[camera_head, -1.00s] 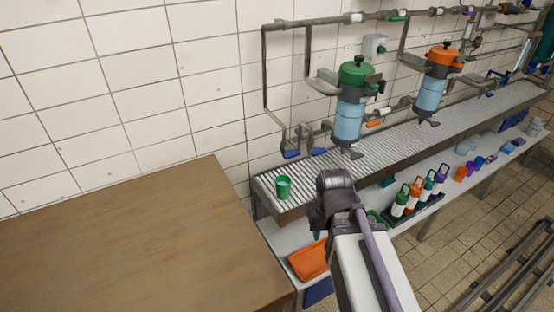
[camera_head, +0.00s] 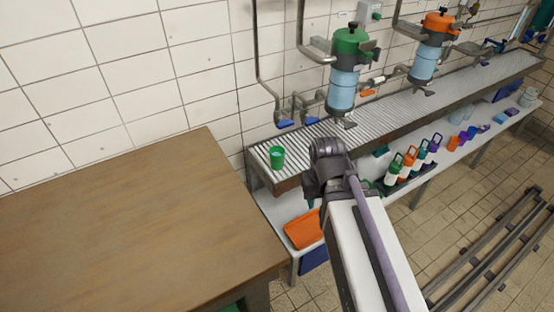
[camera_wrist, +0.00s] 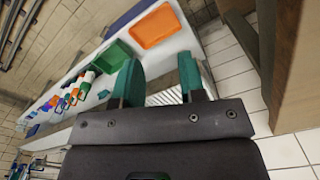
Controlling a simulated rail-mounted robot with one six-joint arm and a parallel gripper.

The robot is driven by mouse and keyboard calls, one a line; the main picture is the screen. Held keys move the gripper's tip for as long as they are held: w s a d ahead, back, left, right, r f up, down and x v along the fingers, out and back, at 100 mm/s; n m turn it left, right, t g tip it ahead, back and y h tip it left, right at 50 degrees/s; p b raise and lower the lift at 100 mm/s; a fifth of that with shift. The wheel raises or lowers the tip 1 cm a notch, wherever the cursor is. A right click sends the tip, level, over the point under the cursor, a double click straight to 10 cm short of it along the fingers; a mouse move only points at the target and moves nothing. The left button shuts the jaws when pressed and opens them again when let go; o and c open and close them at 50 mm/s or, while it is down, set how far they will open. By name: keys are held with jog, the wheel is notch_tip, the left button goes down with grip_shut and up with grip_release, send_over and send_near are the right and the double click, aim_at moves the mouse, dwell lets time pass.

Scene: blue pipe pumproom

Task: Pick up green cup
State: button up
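A green cup (camera_head: 277,157) stands upright on the near left end of the slatted grey counter (camera_head: 263,167) in the head view. My gripper (camera_wrist: 160,72) shows in the wrist view with its two green fingers apart and nothing seen between them. In the head view, my arm's end is just right of the cup and apart from it, and the fingers are mostly hidden. I cannot make out the cup in the wrist view.
A brown wooden table (camera_head: 120,220) fills the left. Below the counter, a shelf holds an orange tray (camera_head: 303,229), which also shows in the wrist view (camera_wrist: 155,26), and several bottles (camera_head: 408,165). Pump units with a green top (camera_head: 350,42) and an orange top (camera_head: 440,22) hang above.

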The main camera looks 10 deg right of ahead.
jog(key=shift+o, duration=0.3)
jog(key=o, duration=0.9)
